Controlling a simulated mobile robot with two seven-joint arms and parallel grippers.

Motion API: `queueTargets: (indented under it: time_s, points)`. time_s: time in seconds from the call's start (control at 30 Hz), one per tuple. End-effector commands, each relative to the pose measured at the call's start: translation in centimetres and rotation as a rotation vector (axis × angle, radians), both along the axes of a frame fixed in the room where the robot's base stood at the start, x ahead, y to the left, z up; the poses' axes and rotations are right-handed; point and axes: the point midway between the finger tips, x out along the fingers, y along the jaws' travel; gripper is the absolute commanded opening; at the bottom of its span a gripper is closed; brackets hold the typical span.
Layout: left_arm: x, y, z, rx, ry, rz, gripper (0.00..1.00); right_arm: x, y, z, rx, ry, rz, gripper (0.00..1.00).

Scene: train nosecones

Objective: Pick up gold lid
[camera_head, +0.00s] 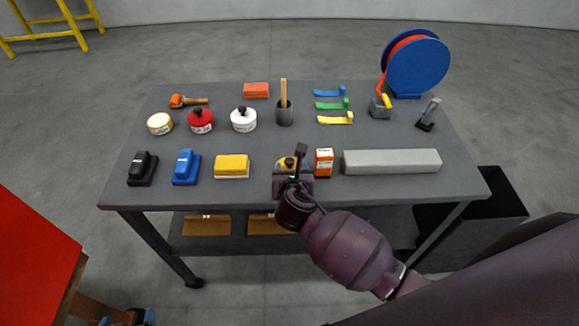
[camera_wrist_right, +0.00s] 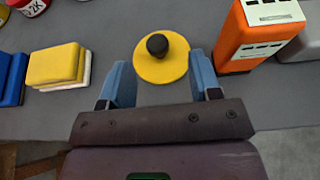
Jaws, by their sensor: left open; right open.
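The gold lid is a flat yellow disc with a black knob. In the right wrist view the lid (camera_wrist_right: 160,66) lies ahead of my right gripper (camera_wrist_right: 161,80), whose two blue fingers are open with the lid's near part between them. I cannot tell whether they touch it. In the head view the lid (camera_head: 285,163) is partly hidden behind my right gripper (camera_head: 293,170), at the table's front middle. At the bottom left edge of the head view, blue fingertips of my left gripper (camera_head: 127,319) show, apart and empty, far from the lid.
The grey table (camera_head: 320,140) holds an orange box (camera_head: 324,162) close right of the lid and a yellow block (camera_head: 232,166) to its left. A long grey bar (camera_head: 391,161) lies further right. Cans and tools stand behind. A red panel (camera_head: 35,255) is at lower left.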

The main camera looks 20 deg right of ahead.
Motion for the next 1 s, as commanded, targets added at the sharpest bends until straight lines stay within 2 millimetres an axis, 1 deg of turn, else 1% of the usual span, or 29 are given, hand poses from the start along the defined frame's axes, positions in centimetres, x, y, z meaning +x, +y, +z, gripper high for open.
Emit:
queueTargets:
  time_s: [0.1,0.3,0.6,0.63,0.9,0.97,1.0]
  points:
    - [0.0,0.0,0.0,0.000,0.000,0.000,0.87,1.5,-0.1,-0.7,0.001,0.001,-0.001,0.57]
    - [0.0,0.0,-0.1,0.000,0.000,0.000,0.87,3.4,-0.6,-1.6,0.000,0.000,0.000,0.57]
    - [0.1,0.0,0.1,0.000,-0.005,0.000,0.87,3.7,-0.7,-1.8,0.002,0.001,0.001,0.57]
    - [0.1,0.0,0.1,0.000,-0.005,0.000,0.87,3.7,-0.7,-1.8,0.002,0.001,0.001,0.56]
    - [0.1,0.0,0.2,0.000,-0.006,-0.001,0.87,3.7,-0.7,-1.8,0.002,0.001,0.001,0.15]
    - [0.2,0.0,0.2,0.000,-0.006,-0.001,0.87,3.7,-0.7,-1.8,0.002,0.001,0.001,0.05]
    - [0.2,0.0,0.2,0.000,-0.006,-0.001,0.87,3.7,-0.7,-1.8,0.002,0.001,0.001,0.05]
